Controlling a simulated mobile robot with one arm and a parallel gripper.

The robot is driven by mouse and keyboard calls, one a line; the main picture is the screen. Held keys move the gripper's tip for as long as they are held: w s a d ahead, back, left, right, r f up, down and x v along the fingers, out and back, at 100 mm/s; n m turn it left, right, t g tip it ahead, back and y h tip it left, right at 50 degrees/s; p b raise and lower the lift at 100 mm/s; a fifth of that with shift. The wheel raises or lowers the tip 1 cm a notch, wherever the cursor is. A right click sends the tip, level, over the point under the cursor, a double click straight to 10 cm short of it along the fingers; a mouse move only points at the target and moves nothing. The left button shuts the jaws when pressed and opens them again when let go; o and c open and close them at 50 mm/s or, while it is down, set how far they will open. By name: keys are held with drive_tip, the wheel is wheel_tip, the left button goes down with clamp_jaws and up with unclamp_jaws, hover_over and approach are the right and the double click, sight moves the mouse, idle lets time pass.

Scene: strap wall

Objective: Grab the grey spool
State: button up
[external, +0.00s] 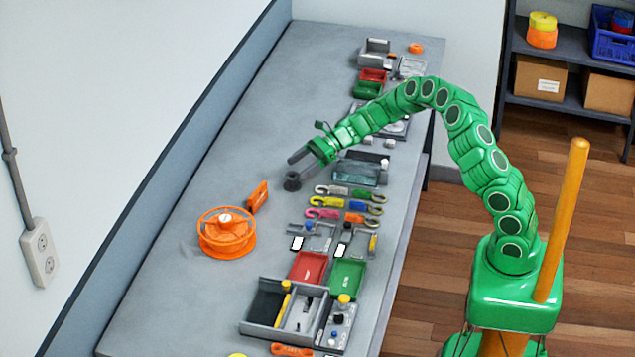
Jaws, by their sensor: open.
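A small dark grey spool (292,182) stands on the grey workbench (240,120), near the middle of its width. My gripper (297,166) reaches in from the right on the green arm and is tilted downward to the left. Its dark fingers are spread and lie just above and beside the spool in this view. The picture is too small to tell whether a finger touches the spool. Nothing shows between the fingers clear of the bench.
An orange reel (228,233) and an upright orange piece (259,196) stand left of the spool. Coloured hooks (325,202) lie close in front. A glass-like grey tray (362,172) is to the right. The bench's back left is clear.

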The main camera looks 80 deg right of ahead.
sight(294, 177)
drive_tip(key=f, duration=0.2)
drive_tip(key=w+a+f, duration=0.1)
drive_tip(key=shift+a+f, duration=0.1)
drive_tip(key=shift+f, duration=0.15)
drive_tip(key=shift+w+a+f, duration=0.2)
drive_tip(key=shift+w+a, duration=0.2)
drive_tip(key=shift+w, duration=0.1)
drive_tip(key=c, duration=1)
